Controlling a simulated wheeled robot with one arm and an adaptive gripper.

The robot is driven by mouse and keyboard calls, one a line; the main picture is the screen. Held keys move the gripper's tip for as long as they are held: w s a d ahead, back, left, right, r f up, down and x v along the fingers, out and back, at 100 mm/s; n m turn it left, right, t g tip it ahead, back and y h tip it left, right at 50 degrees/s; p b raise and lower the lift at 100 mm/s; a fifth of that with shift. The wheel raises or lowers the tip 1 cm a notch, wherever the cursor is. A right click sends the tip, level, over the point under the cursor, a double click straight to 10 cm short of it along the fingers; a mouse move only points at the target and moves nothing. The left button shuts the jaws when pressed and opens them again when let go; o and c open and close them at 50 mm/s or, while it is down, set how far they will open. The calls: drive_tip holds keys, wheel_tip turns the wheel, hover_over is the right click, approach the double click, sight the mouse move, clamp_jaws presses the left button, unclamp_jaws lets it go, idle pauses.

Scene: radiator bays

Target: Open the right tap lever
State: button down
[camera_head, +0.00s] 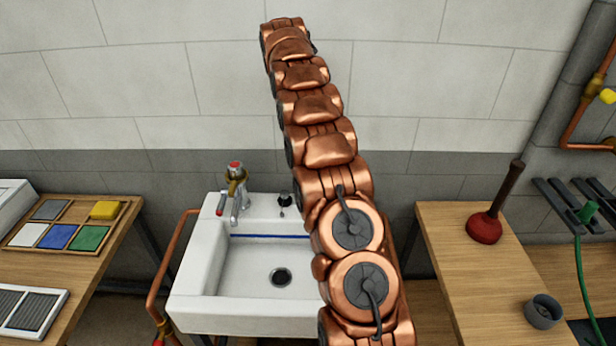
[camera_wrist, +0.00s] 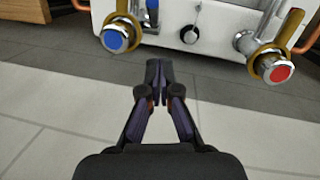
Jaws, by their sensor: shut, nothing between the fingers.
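In the head view the red-capped tap (camera_head: 236,178) stands at the back left of the white sink (camera_head: 200,262), with a red-tipped lever (camera_head: 220,208). The right side of the sink and its tap are hidden behind my arm. The wrist view is upside down against the head view. There the blue-capped tap (camera_wrist: 118,36), the right-hand one, is at upper left, and the red-capped tap (camera_wrist: 276,70) is at right. The blue tap's lever is only partly in view. My gripper (camera_wrist: 157,66) is shut and empty, apart from both taps.
A black knob (camera_wrist: 190,30) sits between the taps. A wooden bench (camera_head: 470,255) with a plunger (camera_head: 485,226) and a dark cup (camera_head: 543,311) is at right. A bench with coloured blocks (camera_head: 58,236) is at left. Copper pipe (camera_head: 172,265) runs beside the sink.

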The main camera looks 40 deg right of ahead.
drive_tip(key=shift+s+d+f+b, duration=0.3)
drive_tip(key=shift+s+f+b, duration=0.3)
drive_tip(key=shift+f, duration=1.7)
drive_tip(key=shift+s+d+f+b, duration=0.3)
drive_tip(key=shift+s+f+b, duration=0.25)
drive_tip(key=shift+f, duration=1.7)
drive_tip(key=shift+s+d+f+b, duration=0.3)
drive_tip(key=shift+s+f+b, duration=0.25)
drive_tip(key=shift+f, duration=1.75)
drive_tip(key=shift+w, duration=0.1)
drive_tip(key=shift+f+b, duration=0.25)
drive_tip(key=shift+b, duration=0.4)
